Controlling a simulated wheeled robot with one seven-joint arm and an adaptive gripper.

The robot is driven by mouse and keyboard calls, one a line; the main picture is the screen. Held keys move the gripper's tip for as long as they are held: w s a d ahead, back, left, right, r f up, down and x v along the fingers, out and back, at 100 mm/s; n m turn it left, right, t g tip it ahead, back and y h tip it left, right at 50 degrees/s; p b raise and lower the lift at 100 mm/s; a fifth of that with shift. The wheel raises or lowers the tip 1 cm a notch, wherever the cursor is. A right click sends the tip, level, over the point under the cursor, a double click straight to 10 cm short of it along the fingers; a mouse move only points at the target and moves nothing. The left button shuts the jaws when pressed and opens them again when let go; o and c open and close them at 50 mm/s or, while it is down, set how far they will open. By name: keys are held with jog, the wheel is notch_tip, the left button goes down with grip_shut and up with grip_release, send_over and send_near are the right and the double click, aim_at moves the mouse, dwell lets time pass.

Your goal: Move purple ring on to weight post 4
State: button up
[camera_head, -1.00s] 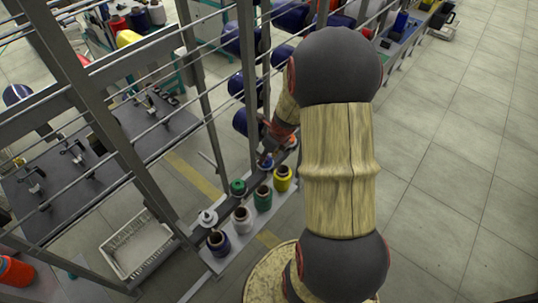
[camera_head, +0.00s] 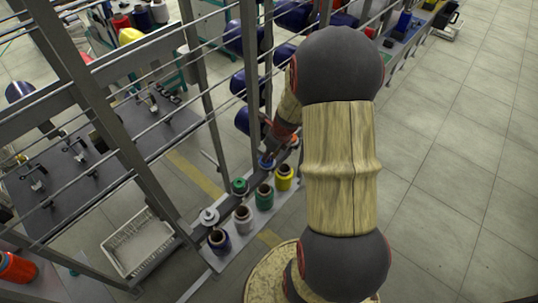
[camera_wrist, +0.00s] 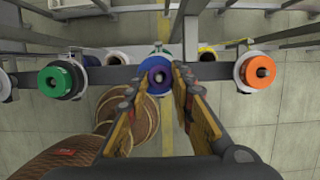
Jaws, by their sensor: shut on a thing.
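A green ring (camera_wrist: 58,81) is on the post to the left and an orange ring (camera_wrist: 258,71) on the post to the right. In the head view, my gripper (camera_head: 268,152) is at the row, just above the blue ring (camera_head: 265,162); the purple ring cannot be made out there.
A white ring (camera_head: 209,216) ends the row at the near side. Thread spools, purple (camera_head: 219,240), white (camera_head: 243,219), green (camera_head: 264,197) and yellow (camera_head: 284,177), stand beside the posts. Metal frame bars (camera_head: 205,110) rise close by. A white basket (camera_head: 138,246) is on the floor.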

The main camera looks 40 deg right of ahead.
jog(key=shift+s+a+f, duration=0.1)
grip_shut()
jog(key=shift+r+p, duration=2.25)
jog(key=shift+p, duration=0.1)
jog(key=shift+f, duration=0.1)
